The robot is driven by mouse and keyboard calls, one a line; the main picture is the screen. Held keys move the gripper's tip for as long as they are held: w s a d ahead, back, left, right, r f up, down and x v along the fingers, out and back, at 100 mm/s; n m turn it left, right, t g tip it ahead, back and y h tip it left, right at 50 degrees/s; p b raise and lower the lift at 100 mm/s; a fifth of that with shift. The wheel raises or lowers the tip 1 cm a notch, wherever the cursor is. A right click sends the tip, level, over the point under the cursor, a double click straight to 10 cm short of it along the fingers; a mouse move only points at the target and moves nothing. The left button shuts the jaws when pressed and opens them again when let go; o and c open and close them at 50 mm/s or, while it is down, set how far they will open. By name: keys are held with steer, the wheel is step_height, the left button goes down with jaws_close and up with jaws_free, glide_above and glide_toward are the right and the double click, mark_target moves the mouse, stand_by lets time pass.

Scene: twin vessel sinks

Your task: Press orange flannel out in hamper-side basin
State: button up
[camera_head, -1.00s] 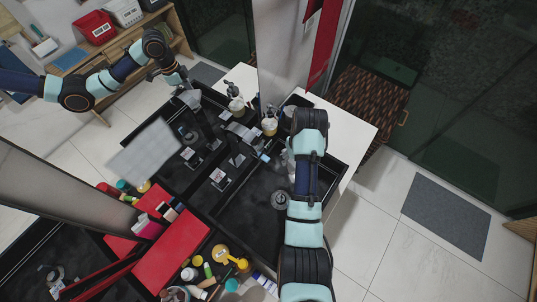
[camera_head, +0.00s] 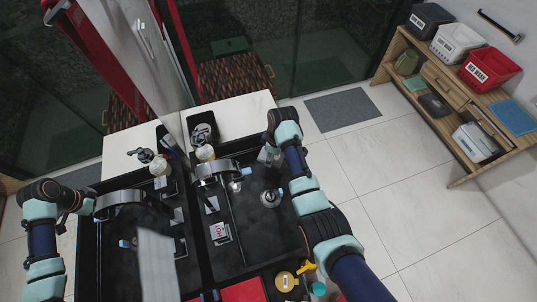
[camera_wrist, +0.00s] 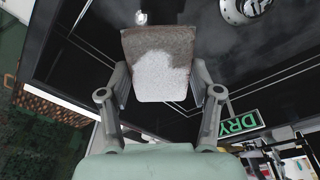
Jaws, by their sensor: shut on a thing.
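My gripper (camera_wrist: 162,80) is shut on a folded cloth (camera_wrist: 160,75). The cloth looks grey-brown along its top and pale white below; no orange shows on it. In the head view my gripper (camera_head: 267,157) is small and partly hidden by my arm, over the far right part of the black basin (camera_head: 255,232). The basin's round drain (camera_head: 270,198) is nearer the camera; a round metal fitting (camera_wrist: 245,9) shows at the top of the wrist view. A brown woven hamper (camera_head: 238,85) stands beyond the counter's far end. No orange flannel is recognisable.
A chrome faucet (camera_head: 213,172) and a soap bottle (camera_head: 204,153) stand left of the basin. A green DRY sign (camera_wrist: 240,123) shows in the wrist view. A mirror at left reflects my arm. Red items (camera_head: 243,290) crowd the near edge. A wooden shelf (camera_head: 440,105) holds bins at right.

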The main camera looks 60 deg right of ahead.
steer(key=shift+f, duration=0.3)
